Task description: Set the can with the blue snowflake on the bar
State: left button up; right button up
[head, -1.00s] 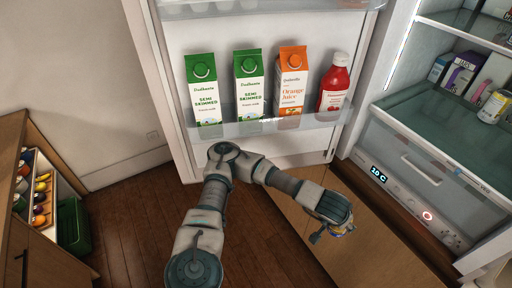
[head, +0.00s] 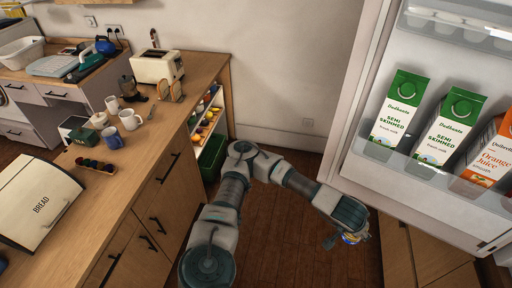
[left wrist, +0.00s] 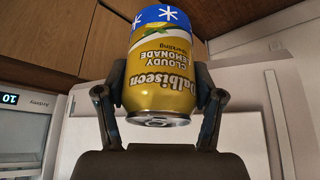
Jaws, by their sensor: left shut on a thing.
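My left gripper (head: 342,239) is low in front of the open fridge door in the head view. It is shut on a can, of which only a small part (head: 351,238) shows there. In the left wrist view the can (left wrist: 160,75) is yellow with a blue band and white snowflakes, reads "Cloudy Lemonade" and appears upside down in the picture. A finger of the gripper (left wrist: 160,98) presses on each side of it. The wooden counter (head: 75,235) runs along the left. My right gripper is not in view.
On the counter are a bread bin (head: 38,200), mugs (head: 130,119), a toaster (head: 158,66) and a tray of small dark items (head: 96,166). The open fridge door (head: 350,110) with cartons stands right. A green crate (head: 212,158) is on the floor. The front counter stretch is bare.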

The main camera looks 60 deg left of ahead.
aim_at(81, 239)
jog(key=u, duration=2)
jog(key=i+u, duration=0.2)
jog(key=u, duration=0.25)
jog(key=i+u, duration=0.25)
jog(key=u, duration=0.2)
jog(key=i+l+u, duration=0.1)
jog(key=u, duration=0.4)
jog(key=i, duration=0.6)
jog(key=u, duration=0.05)
